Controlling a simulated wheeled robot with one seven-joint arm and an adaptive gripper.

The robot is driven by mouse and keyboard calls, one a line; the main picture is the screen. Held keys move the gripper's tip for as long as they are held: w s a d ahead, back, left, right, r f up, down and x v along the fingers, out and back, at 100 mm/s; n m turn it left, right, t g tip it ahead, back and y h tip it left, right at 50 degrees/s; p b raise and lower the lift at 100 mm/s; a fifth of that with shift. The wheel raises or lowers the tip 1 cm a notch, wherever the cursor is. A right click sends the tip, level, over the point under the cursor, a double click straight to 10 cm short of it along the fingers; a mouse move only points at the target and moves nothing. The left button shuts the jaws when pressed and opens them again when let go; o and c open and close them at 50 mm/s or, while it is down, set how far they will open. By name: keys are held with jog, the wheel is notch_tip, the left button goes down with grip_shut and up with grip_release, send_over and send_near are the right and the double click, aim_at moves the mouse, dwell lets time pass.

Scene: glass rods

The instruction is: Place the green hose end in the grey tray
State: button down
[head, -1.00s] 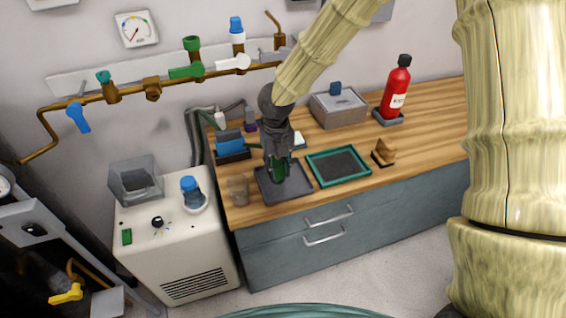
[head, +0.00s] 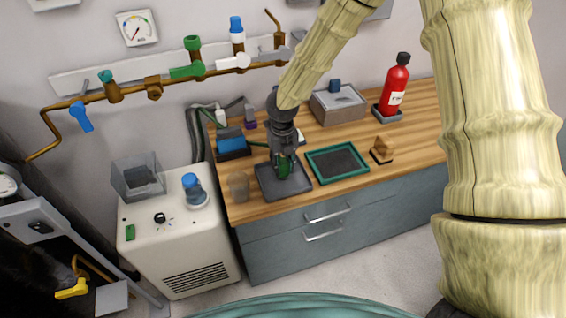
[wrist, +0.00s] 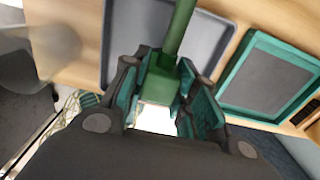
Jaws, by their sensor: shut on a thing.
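The green hose end (wrist: 158,80) is between the fingers of my gripper (wrist: 157,100) in the wrist view, and the gripper is shut on it. A green hose runs up from it in that view. In the head view my gripper (head: 284,165) points down over the grey tray (head: 268,187), with a bit of green showing at its fingertips. The grey tray also shows at the top of the wrist view (wrist: 205,45). I cannot tell whether the hose end touches the tray floor.
A green-rimmed tray (head: 349,177) lies just right of the grey tray. A clear beaker (head: 239,186) stands to its left and a blue box (head: 233,147) behind left. A wooden block (head: 382,149), a grey box (head: 339,107) and a red bottle (head: 395,84) stand further right.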

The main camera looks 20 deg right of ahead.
jog(key=shift+f, duration=0.1)
jog(key=c, duration=1.1)
grip_release()
notch_tip(320, 180, up, 12)
jog(key=shift+r+b, duration=0.15)
jog(key=shift+b, duration=1)
